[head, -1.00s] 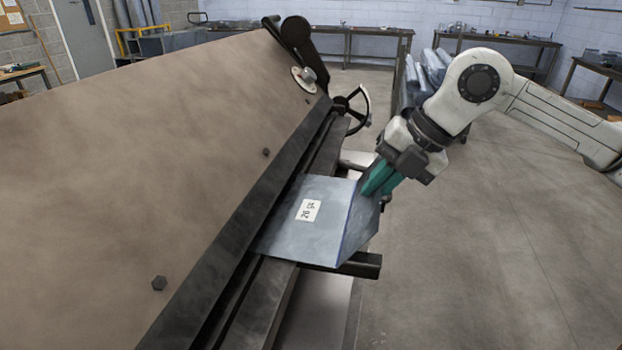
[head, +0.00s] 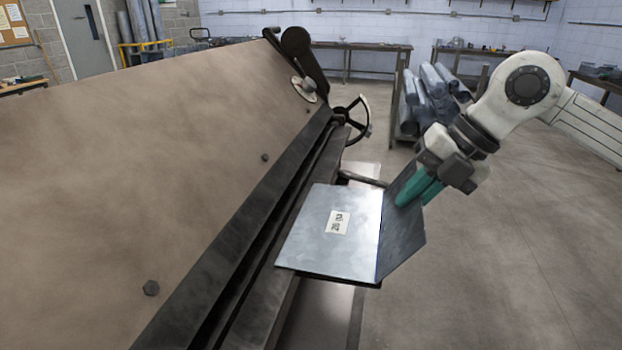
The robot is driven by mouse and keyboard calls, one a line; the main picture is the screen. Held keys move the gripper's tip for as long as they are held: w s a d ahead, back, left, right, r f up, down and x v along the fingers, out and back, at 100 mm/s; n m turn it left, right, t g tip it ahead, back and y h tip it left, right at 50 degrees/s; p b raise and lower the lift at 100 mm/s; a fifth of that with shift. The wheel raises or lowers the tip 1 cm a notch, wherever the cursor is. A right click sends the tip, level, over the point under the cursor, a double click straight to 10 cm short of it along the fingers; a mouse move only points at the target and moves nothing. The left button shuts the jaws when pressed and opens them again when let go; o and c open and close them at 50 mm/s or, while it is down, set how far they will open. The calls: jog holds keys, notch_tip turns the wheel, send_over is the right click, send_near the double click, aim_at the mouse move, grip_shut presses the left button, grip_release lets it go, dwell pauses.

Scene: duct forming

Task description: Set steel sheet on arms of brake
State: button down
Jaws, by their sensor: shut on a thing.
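The steel sheet (head: 312,245) is grey, with a bend line and a flange (head: 405,242) angled up on its right side. A white label (head: 339,222) is on its flat part. My gripper (head: 412,190) has teal fingers shut on the flange near its far edge. The brake (head: 170,165) has a large tan sloped face and a dark slot along its lower edge. The sheet's left edge is out of the slot and overlaps the brake's front ledge in this view; I cannot tell whether they touch. One dark arm of the brake (head: 362,179) shows beyond the sheet; any nearer arm is hidden.
A handwheel (head: 352,120) stands at the brake's far end. A rack with wrapped rolls (head: 430,100) stands behind my arm. Workbenches (head: 365,50) line the back wall. The floor (head: 500,270) at right is clear.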

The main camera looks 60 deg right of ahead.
jog(key=shift+f, duration=0.1)
jog(key=c, duration=1.2)
grip_release()
